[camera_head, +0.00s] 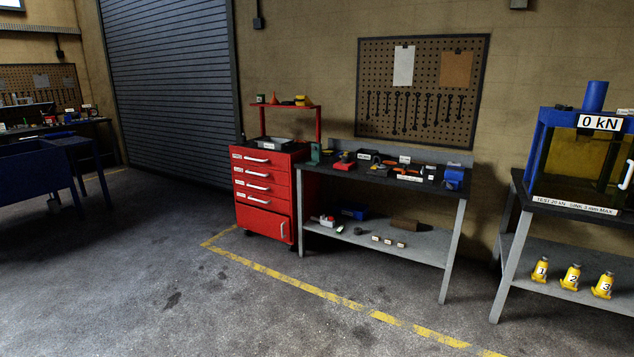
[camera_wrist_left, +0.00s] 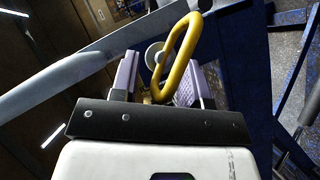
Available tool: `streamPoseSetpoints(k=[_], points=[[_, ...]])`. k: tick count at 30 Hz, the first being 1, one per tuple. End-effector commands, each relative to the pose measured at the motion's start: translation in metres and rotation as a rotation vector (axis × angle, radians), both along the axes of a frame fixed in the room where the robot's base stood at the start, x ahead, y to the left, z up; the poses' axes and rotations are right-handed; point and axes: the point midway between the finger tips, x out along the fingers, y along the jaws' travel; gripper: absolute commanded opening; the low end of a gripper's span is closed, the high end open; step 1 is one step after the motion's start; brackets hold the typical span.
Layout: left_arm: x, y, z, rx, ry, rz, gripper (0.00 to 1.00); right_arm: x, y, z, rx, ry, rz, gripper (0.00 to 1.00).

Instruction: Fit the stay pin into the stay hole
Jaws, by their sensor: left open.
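In the left wrist view a yellow elongated loop (camera_wrist_left: 180,55) stands beside a pale round disc (camera_wrist_left: 154,56). It looks like the handle of the stay pin, but the pin's shaft is not clearly visible. My left gripper (camera_wrist_left: 160,78) is open, with its two pale purple fingers on either side of the loop's lower part. I cannot tell whether either finger touches it. A grey bar (camera_wrist_left: 70,78) crosses behind the fingers. I cannot make out the stay hole in either view. My right gripper is not in view.
Blue metalwork (camera_wrist_left: 240,60) lies close behind the loop. In the head view a blue frame (camera_head: 35,165) stands at the left, a red tool cabinet (camera_head: 265,195) and workbench (camera_head: 385,178) at the wall, and a blue press (camera_head: 585,160) at the right. The middle floor is clear.

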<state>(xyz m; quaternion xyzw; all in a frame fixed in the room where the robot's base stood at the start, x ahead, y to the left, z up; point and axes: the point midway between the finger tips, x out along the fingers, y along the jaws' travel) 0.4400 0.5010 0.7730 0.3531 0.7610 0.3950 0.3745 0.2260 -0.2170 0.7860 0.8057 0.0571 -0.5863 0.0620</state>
Motion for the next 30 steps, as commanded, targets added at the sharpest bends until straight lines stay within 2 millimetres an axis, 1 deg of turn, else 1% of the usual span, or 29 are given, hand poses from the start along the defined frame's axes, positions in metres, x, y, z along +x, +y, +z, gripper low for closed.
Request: streamPoseSetpoints(k=[5,8,15,21,25,30], points=[[0.008,-0.013,0.005,-0.001,-0.001,-0.004,0.42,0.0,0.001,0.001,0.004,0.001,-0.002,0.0],[0.016,-0.027,0.01,-0.001,-0.001,-0.005,0.42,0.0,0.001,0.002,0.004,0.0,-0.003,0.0],[0.039,-0.068,0.024,-0.001,-0.002,-0.004,0.42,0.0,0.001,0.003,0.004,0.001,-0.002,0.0],[0.053,-0.094,0.035,0.0,0.0,-0.002,0.42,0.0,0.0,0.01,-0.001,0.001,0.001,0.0],[0.06,-0.105,0.039,0.001,0.0,-0.001,0.42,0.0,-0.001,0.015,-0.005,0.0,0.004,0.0],[0.064,-0.113,0.041,0.002,0.001,-0.001,0.42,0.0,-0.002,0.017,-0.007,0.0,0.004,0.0]])
